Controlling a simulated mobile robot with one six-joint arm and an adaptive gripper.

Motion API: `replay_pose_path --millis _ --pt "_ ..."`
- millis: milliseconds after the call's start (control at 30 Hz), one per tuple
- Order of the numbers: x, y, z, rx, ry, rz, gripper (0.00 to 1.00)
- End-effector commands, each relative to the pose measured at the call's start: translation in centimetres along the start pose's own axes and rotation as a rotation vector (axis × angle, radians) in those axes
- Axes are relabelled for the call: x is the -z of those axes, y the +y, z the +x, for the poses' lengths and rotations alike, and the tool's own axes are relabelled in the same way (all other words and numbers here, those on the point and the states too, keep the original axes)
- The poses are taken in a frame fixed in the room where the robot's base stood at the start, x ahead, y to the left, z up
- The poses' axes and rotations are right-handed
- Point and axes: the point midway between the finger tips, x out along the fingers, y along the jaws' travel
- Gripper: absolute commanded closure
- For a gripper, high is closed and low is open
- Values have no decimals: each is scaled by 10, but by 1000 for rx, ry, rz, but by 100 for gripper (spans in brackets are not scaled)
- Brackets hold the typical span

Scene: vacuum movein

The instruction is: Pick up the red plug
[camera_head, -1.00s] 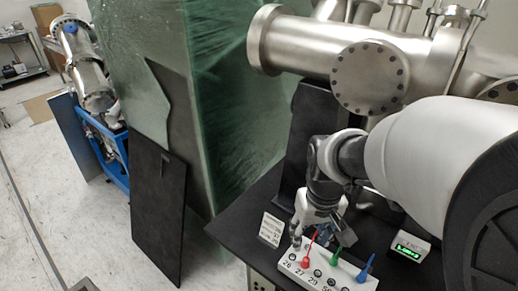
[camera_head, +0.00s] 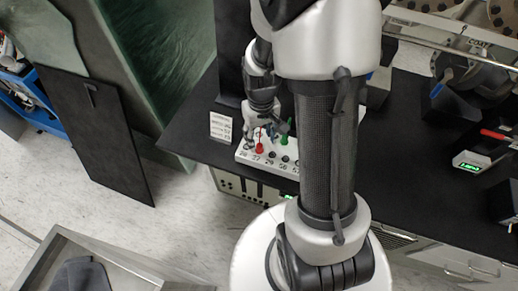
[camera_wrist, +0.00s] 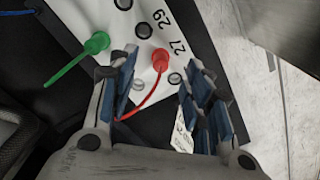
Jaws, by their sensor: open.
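The red plug (camera_wrist: 160,60) stands in the white numbered socket block (camera_wrist: 196,78), near the number 27, with its thin red lead curving down. My gripper (camera_wrist: 158,88) is open, its blue-padded fingers on either side of the plug's lead in the wrist view; I cannot tell if they touch it. The green plug (camera_wrist: 95,45) stands left of the left finger. In the head view the red plug (camera_head: 259,147) and green plug (camera_head: 285,135) show on the block (camera_head: 246,157), with my gripper (camera_head: 262,118) just behind, partly hidden by my arm.
A small white label card (camera_head: 221,127) stands left of the block on the black table (camera_head: 190,135). A green-lit display box (camera_head: 472,163) is at the right. A dark panel (camera_head: 98,135) and a metal-edged tray (camera_head: 100,255) lie to the left.

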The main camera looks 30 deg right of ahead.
Motion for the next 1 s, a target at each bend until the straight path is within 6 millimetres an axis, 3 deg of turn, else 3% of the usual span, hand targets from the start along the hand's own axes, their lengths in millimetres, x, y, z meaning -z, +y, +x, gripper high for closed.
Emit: replay_pose_path --millis 233,533,767,1000 --pt "1 -1 15 0 -1 0 54" --pt "4 -2 56 0 -1 0 54" --pt "5 -2 56 0 2 0 54" --pt "5 -2 56 0 1 0 70"
